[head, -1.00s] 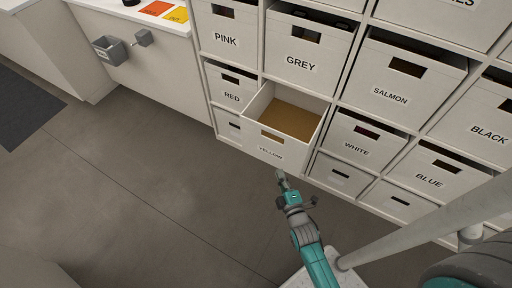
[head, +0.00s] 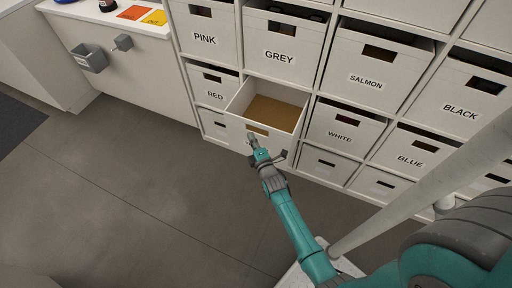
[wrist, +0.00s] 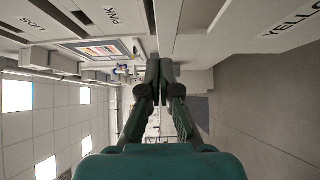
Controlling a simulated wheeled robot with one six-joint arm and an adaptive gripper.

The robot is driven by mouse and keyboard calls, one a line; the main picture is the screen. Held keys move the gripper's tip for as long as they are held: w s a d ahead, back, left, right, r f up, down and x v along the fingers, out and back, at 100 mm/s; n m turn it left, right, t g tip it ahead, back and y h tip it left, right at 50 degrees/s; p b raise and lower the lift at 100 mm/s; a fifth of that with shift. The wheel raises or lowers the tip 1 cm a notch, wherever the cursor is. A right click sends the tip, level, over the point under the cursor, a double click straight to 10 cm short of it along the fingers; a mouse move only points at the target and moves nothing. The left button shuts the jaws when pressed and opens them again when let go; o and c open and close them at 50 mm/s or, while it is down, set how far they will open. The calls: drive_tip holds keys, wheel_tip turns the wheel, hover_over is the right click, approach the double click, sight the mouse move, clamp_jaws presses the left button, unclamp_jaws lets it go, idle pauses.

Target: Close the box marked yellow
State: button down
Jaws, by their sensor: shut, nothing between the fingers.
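The yellow box (head: 282,139) is a white open-topped bin with a brown floor, pulled well out of its shelf slot below the grey box. Its label is covered by my gripper in the head view; part of the word shows on the box front in the wrist view (wrist: 285,42). My gripper (head: 251,138) is shut and empty, in front of the box's front panel near the handle slot. In the wrist view my gripper's fingertips (wrist: 159,66) are together, with the panel off to the right. Whether they touch it I cannot tell.
Closed bins surround it: red (head: 214,92) to the left, grey (head: 283,48) above, white (head: 343,128) to the right. A counter with orange (head: 133,12) and yellow cards stands at the left, with a small grey bin (head: 90,57) on its side. The floor in front is clear.

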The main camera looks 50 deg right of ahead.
sight(252, 122)
drive_tip(key=shift+w+d, duration=0.4)
drive_tip(key=shift+d, duration=0.35)
drive_tip(key=shift+w+d, duration=0.45)
drive_tip(key=shift+d, duration=0.25)
drive_tip(key=shift+w+d, duration=0.4)
drive_tip(key=shift+d, duration=0.35)
drive_tip(key=shift+d, duration=0.1)
